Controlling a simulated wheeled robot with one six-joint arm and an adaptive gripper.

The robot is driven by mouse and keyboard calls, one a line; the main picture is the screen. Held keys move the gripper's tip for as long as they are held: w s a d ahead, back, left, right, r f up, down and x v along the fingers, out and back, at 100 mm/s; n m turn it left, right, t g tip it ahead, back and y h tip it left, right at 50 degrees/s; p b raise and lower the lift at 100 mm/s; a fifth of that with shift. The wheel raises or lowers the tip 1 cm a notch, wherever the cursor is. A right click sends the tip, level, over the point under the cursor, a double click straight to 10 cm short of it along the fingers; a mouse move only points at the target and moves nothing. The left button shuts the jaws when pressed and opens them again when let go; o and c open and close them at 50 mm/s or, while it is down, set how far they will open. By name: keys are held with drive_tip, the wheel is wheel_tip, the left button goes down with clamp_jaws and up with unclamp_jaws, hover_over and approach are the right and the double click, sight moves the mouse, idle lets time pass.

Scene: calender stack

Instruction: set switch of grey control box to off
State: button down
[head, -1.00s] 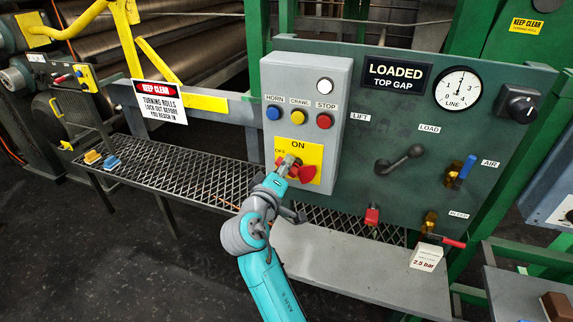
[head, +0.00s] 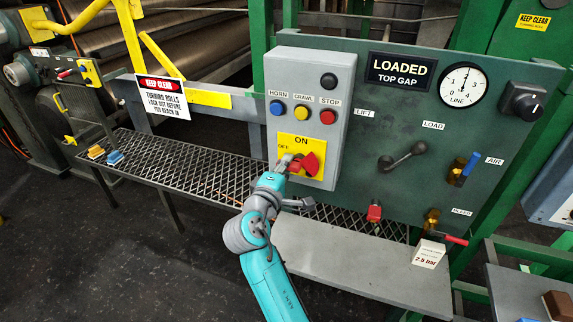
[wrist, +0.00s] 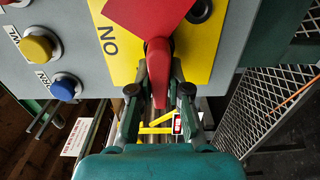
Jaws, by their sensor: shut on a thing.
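The grey control box (head: 345,80) hangs on the dark green panel. Its yellow plate (head: 318,143) reads ON at the top and OFF at the left. The red rotary switch (head: 311,163) sits on this plate. Its handle lies roughly level in the head view, with one end to the left below the OFF label. My gripper (head: 287,163) is at that left end. In the wrist view, the red handle (wrist: 158,72) runs between the two fingertips of my gripper (wrist: 158,92), which is shut on it. The round lamp (head: 328,81) at the box's top is dark.
Blue, yellow and red buttons sit above the switch; the blue button (head: 277,107) is leftmost. A LOAD lever (head: 402,157) and a blue AIR valve (head: 469,165) are on the panel to the right. A mesh shelf (head: 190,168) runs below.

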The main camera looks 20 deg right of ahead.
drive_tip(key=shift+f, duration=0.1)
drive_tip(key=c, duration=1.1)
unclamp_jaws()
drive_tip(key=shift+s+a, duration=0.1)
drive_tip(key=v, duration=1.1)
drive_tip(key=shift+s+a, duration=0.2)
drive_tip(key=shift+s, duration=0.15)
